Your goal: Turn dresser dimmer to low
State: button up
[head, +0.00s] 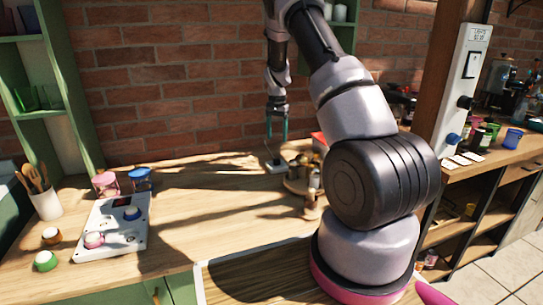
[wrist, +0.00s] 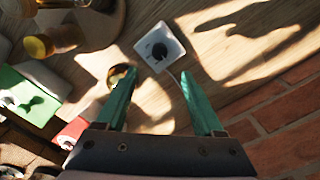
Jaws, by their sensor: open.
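A small white square dimmer plate (wrist: 172,38) with a black round knob (wrist: 159,51) lies on the wooden top in the wrist view. In the head view the plate (head: 273,168) shows small, near the brick wall. My gripper (head: 277,130) points down above it, with green fingers apart and nothing between them. I see no contact with the knob. Any marks on the plate are too small to read.
A round wooden stand (head: 295,185) with jars is close to the plate's right. A white board (head: 120,215) with coloured knobs lies at the left. A post at the right carries a white switch panel (head: 463,75). The middle of the wooden top is clear.

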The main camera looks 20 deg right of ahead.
aim_at(277, 160)
notch_tip(277, 160, down, 10)
jog(key=shift+f, duration=0.15)
dwell(0.3)
jog(key=shift+c, duration=0.3)
grip_shut()
jog(key=shift+m, duration=0.4)
jog(key=m, duration=0.8)
jog(key=shift+m, duration=0.3)
